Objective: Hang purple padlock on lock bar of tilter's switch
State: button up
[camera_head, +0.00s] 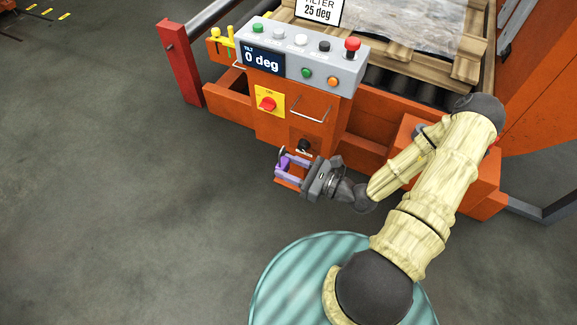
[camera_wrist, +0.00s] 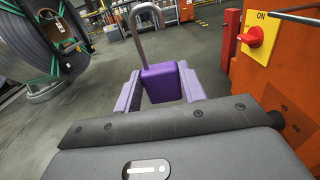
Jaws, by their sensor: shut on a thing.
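The purple padlock (camera_wrist: 162,84) is held between the two pale purple fingers of my gripper (camera_wrist: 160,92). Its grey shackle (camera_wrist: 143,22) points up, and one leg appears to end free above the body. In the head view my gripper (camera_head: 288,168) is shut on the padlock, below and in front of the orange cabinet. The tilter's red switch (camera_head: 268,103) is on a yellow plate, also at upper right in the wrist view (camera_wrist: 256,40). A metal bar (camera_head: 309,115) is to its right; I cannot tell whether it is the lock bar. The padlock is apart from the switch.
The console (camera_head: 300,55) above carries several buttons and a "0 deg" display. A black knob (camera_head: 304,145) protrudes near my gripper. Yellow items (camera_head: 222,38) hang at the console's left, near a red post (camera_head: 181,62). The floor at left is clear.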

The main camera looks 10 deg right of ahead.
jog(key=shift+r+p, duration=0.1)
jog(key=shift+p, duration=0.4)
jog(key=w+d+p, duration=0.2)
jog(key=w+d, duration=0.7)
jog(key=w, duration=0.3)
jog(key=shift+w+d, duration=0.3)
jog(key=shift+w, duration=0.1)
dwell(1.5)
jog(key=shift+f, duration=0.2)
jog(key=shift+f+b, duration=0.4)
jog(key=shift+f, duration=0.7)
jog(key=shift+f, duration=0.6)
jog(key=o, duration=1.1)
jog(key=shift+o, duration=0.2)
